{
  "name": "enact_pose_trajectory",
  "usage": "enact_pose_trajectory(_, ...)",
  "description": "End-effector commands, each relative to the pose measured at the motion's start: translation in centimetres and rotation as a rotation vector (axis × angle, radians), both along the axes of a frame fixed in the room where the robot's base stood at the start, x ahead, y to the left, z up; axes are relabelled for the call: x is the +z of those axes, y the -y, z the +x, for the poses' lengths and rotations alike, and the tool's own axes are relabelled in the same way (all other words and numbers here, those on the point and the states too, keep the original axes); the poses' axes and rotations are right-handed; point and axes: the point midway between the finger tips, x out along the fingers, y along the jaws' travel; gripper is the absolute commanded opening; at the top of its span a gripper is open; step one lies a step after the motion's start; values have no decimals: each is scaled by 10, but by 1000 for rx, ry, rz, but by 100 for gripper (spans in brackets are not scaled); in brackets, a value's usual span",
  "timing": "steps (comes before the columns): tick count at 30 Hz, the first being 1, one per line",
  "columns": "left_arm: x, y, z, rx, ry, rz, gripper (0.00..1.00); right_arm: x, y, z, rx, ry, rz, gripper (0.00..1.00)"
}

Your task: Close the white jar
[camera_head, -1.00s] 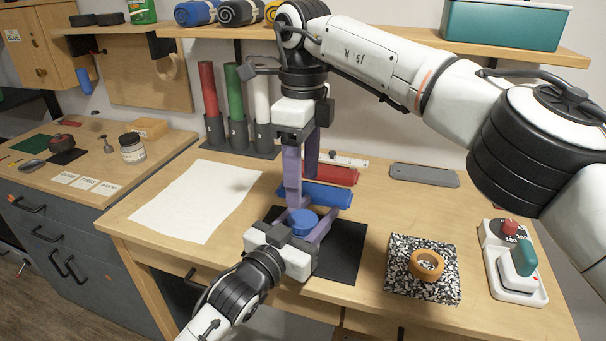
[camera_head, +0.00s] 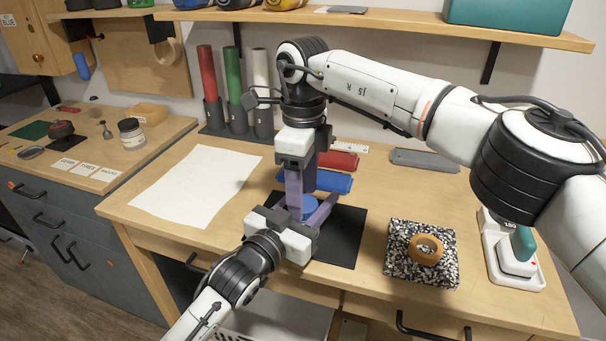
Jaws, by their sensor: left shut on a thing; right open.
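A blue round thing (camera_head: 309,203), like a lid or jar top, stands above a black mat (camera_head: 343,239) at the middle of the bench. My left gripper (camera_head: 306,211) comes from the lower left and is shut on this thing from the side. My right gripper (camera_head: 301,197) points down from above, with its purple fingers open at the blue top. The fingers hide much of it, and I cannot tell whether they touch it. No white jar body shows beneath the blue top.
White paper (camera_head: 197,184) lies left of the mat. A speckled block (camera_head: 407,268) with an orange ring (camera_head: 425,250) and a white device with a teal part (camera_head: 522,244) lie to the right. Blue (camera_head: 325,181), red (camera_head: 338,161) and grey (camera_head: 424,160) flat pieces lie behind.

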Motion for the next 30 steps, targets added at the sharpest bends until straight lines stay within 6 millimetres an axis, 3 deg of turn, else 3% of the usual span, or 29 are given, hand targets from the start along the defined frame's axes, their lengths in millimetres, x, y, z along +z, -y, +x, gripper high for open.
enact_pose_trajectory(1, -7, -1, 0, 2, -12, 8, 0, -5, 0, 0, 0, -1, -1, 59)
enact_pose_trajectory(12, -7, -1, 0, 2, -12, 8, 0, -9, 0, 0, -1, 1, 0, 59)
enact_pose_trajectory(20, -7, -1, 0, 2, -12, 8, 0, -8, 0, 0, 0, 0, 0, 17)
enact_pose_trajectory(25, -7, -1, 0, 2, -13, 8, 0, -8, 0, 0, -28, 0, 0, 16)
enact_pose_trajectory(30, -7, -1, 0, 2, -13, 8, 0, -9, 0, 0, -272, -1, 1, 17)
